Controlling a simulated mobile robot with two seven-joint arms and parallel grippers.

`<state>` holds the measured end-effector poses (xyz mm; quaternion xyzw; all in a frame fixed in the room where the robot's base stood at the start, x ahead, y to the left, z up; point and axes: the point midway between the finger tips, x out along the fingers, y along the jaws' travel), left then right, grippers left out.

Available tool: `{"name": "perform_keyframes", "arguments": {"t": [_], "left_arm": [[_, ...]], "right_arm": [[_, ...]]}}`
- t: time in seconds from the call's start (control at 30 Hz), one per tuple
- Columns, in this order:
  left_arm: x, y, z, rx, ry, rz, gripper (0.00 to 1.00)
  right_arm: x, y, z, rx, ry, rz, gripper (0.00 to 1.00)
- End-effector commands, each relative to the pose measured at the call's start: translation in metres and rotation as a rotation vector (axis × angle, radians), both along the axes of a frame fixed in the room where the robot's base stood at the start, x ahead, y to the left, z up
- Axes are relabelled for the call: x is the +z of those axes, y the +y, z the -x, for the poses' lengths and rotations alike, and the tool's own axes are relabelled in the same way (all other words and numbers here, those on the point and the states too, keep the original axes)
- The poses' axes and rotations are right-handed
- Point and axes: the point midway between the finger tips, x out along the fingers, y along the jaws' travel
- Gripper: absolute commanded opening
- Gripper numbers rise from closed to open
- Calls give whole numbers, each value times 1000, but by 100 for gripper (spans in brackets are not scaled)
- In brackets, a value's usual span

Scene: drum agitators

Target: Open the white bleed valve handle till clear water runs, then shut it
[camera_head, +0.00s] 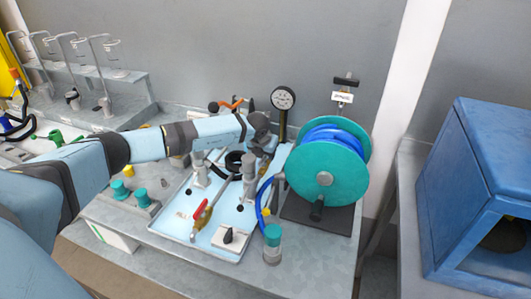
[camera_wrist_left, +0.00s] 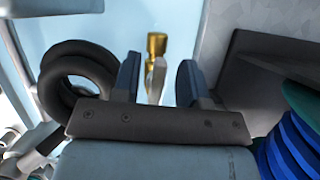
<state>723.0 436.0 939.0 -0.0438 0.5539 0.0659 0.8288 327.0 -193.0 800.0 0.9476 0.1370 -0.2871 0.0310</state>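The white bleed valve handle (camera_wrist_left: 158,78) shows in the left wrist view as a narrow upright lever below a brass fitting (camera_wrist_left: 156,45). My left gripper (camera_wrist_left: 160,82) has one finger on each side of the handle, with a gap visible on both sides. In the head view my left gripper (camera_head: 264,150) points down over the back right of the light blue tray, below the pressure gauge. There the arm and gripper hide the handle, and I cannot make out any running water. My right gripper is in neither view.
A teal reel with blue hose (camera_head: 322,172) stands close to the right of my left gripper. A gauge (camera_head: 283,98) rises behind it. A red-handled valve (camera_head: 200,208) and a teal-capped jar (camera_head: 272,243) are in front. A black ring (camera_wrist_left: 80,75) lies beside the fingers.

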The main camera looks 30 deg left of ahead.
Motion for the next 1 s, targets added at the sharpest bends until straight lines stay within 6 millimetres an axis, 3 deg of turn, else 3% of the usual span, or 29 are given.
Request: {"name": "perform_keyframes", "arguments": {"t": [0.2,0.37,0.4,0.73,1.0], "left_arm": [[0,0,0,0,0,0,39],[0,0,0,0,0,0,3],[0,0,0,0,0,0,0],[-1,0,0,-29,0,1,0],[-2,-3,-1,-176,-2,1,0]], "right_arm": [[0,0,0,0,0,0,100],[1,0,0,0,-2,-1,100],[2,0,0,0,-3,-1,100],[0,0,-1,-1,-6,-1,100],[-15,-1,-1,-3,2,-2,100]]}}
